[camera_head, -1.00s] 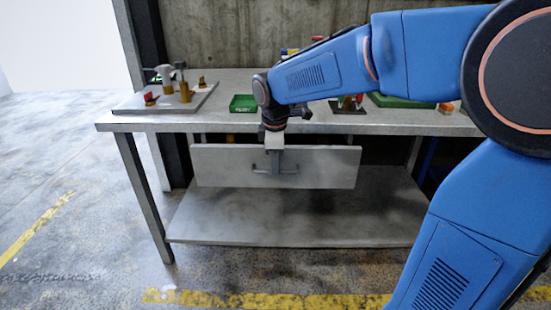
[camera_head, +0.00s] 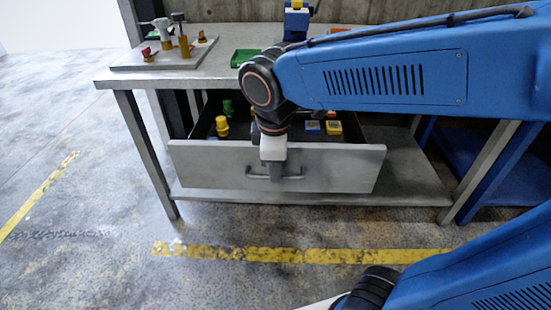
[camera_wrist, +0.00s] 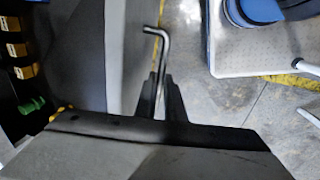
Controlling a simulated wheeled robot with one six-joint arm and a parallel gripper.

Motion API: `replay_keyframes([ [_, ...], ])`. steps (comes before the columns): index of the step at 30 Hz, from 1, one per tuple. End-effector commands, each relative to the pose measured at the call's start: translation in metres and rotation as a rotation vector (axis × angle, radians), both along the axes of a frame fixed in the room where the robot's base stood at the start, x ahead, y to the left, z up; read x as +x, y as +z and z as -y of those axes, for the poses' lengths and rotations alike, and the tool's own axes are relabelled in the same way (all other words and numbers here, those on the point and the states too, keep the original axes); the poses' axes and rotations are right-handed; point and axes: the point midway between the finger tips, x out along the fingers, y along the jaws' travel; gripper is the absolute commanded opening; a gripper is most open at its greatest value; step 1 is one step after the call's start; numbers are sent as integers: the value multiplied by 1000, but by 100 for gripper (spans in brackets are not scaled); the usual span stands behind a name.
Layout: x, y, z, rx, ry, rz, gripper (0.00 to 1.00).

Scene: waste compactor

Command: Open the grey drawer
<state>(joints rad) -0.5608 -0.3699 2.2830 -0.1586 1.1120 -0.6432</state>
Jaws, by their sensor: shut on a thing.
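The grey drawer (camera_head: 340,168) under the workbench stands pulled out, with its dark inside showing. Its bar handle (camera_head: 257,177) is on the middle of the front panel. My gripper (camera_head: 276,176) points down in front of the panel, at the handle. In the wrist view my gripper (camera_wrist: 166,100) has its two fingers close around the handle (camera_wrist: 161,48), whose bent end sticks out past the fingertips. The gripper is shut on the handle. Part of the handle is hidden behind the fingers.
Inside the drawer are a yellow knob (camera_head: 222,126), a green piece (camera_head: 228,107), a blue piece (camera_head: 312,127) and a yellow block (camera_head: 333,127). The bench top (camera_head: 215,62) holds a board (camera_head: 165,56) with fittings and a green tray (camera_head: 243,57). The floor in front is clear.

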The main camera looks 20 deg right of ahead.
Motion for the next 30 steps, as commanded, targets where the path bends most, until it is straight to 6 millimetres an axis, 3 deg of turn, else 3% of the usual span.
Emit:
replay_keyframes([
  [17, -9, 1, -4, 2, 0, 2, 0],
  [18, -9, 1, -4, 2, 0, 2, 16],
  [20, -9, 0, -4, 2, 0, 2, 28],
  [30, -9, 2, -4, 1, 0, 1, 28],
])
